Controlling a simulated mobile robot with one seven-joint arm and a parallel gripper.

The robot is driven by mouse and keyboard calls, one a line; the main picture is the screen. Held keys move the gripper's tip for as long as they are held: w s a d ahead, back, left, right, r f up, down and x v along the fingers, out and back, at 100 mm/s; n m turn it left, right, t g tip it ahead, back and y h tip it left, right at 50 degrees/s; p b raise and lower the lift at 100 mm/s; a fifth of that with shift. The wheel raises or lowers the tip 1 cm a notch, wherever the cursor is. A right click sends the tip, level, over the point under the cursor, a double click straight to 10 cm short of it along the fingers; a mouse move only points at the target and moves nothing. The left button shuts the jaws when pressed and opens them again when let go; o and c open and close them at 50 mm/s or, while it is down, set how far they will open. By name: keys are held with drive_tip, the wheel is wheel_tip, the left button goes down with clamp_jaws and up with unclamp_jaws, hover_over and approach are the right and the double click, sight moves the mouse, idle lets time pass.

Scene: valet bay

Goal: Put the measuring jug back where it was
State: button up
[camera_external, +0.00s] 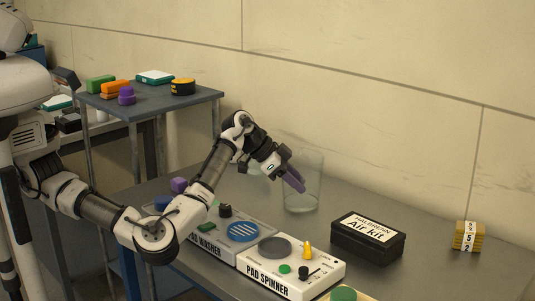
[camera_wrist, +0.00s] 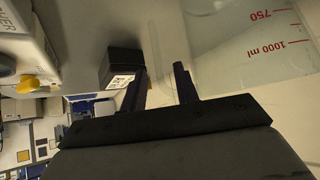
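The measuring jug (camera_external: 311,179) is clear and stands upright on the grey bench in the external view. In the wrist view its wall with red 750 and 1000 ml marks (camera_wrist: 245,35) fills the upper right. My gripper (camera_external: 296,186) is at the jug's left side, pointing down and to the right. In the wrist view my gripper (camera_wrist: 160,78) has its two dark fingers apart. A clear curved edge of the jug shows in and above the gap. I cannot tell whether either finger touches it.
A black Air kit box (camera_external: 368,238) stands right of the jug. The pad spinner (camera_external: 290,270) and pad washer (camera_external: 215,230) are in front. A yellow numbered block (camera_external: 468,236) is far right. A side table (camera_external: 150,103) holds several coloured items.

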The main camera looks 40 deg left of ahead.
drive_tip(key=b+v, duration=0.2)
drive_tip(key=v, duration=0.8)
drive_tip(key=shift+s+a+r, duration=0.2)
drive_tip(key=shift+s+a, duration=0.05)
